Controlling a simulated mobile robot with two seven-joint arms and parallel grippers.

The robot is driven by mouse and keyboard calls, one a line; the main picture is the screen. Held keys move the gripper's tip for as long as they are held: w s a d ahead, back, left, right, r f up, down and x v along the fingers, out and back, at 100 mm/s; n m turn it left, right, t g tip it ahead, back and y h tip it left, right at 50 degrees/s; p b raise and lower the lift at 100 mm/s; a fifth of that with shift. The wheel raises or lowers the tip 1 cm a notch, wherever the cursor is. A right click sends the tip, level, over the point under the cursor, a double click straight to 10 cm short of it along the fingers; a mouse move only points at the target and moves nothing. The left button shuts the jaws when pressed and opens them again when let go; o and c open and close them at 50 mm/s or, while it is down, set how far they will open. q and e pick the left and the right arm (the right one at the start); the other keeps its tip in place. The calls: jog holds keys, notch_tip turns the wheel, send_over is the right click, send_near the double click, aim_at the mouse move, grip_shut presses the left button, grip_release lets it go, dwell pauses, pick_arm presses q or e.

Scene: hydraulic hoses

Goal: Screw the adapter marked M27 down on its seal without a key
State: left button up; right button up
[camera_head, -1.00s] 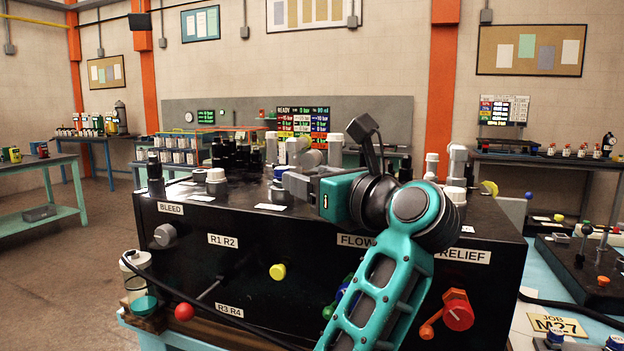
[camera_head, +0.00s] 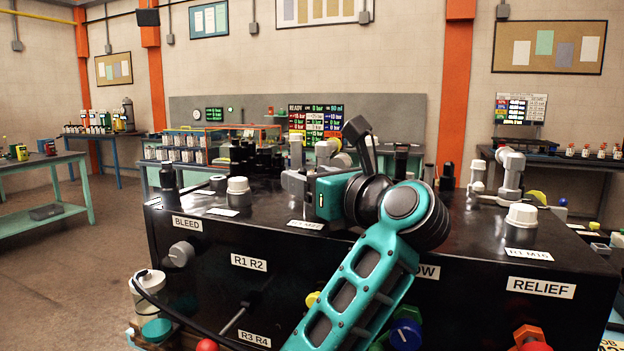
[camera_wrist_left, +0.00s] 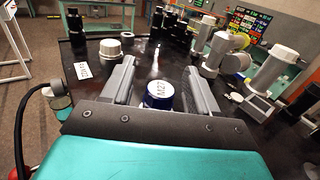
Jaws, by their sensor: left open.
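The adapter (camera_wrist_left: 159,95) shows in the left wrist view as a round blue-sided piece with a pale top marked M27. It stands on the black block top, between the two grey fingers of my left gripper (camera_wrist_left: 160,85), close to the palm. A gap shows on each side of it, and the fingers are open. In the head view my left gripper (camera_head: 294,183) is over the block top, and the adapter is hidden there. Its seal cannot be seen. My right gripper is out of view.
The black block (camera_head: 400,290) carries white-capped fittings, one at the left (camera_head: 238,191) and one at the right (camera_head: 522,216). Grey pipe fittings (camera_wrist_left: 272,78) stand close right of the fingers. Black cylinders (camera_wrist_left: 78,27) stand farther off. A black hose (camera_head: 190,322) crosses the block's front left.

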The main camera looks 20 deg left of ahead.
pick_arm(q)
jog(key=shift+w+a, duration=0.25)
jog(key=shift+a, duration=0.05)
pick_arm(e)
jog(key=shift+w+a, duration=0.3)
pick_arm(q)
grip_shut()
jog(key=shift+d+f+m+t+h, duration=0.1)
jog(key=shift+f+m+t+h, duration=0.05)
jog(key=shift+m+t+h, duration=0.65)
jog(key=shift+w+d+m+t+h, duration=0.1)
jog(key=shift+w+m+t+h, duration=0.1)
jog(key=shift+m+t+h, duration=0.5)
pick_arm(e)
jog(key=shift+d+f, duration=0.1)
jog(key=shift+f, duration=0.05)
pick_arm(q)
jog(key=shift+d+m+t+h, duration=0.1)
jog(key=shift+m+t+h, duration=0.65)
jog(key=shift+h, duration=0.35)
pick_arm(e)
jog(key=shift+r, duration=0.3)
pick_arm(q)
jog(key=shift+w, duration=0.1)
jog(key=shift+o, duration=0.4)
grip_release()
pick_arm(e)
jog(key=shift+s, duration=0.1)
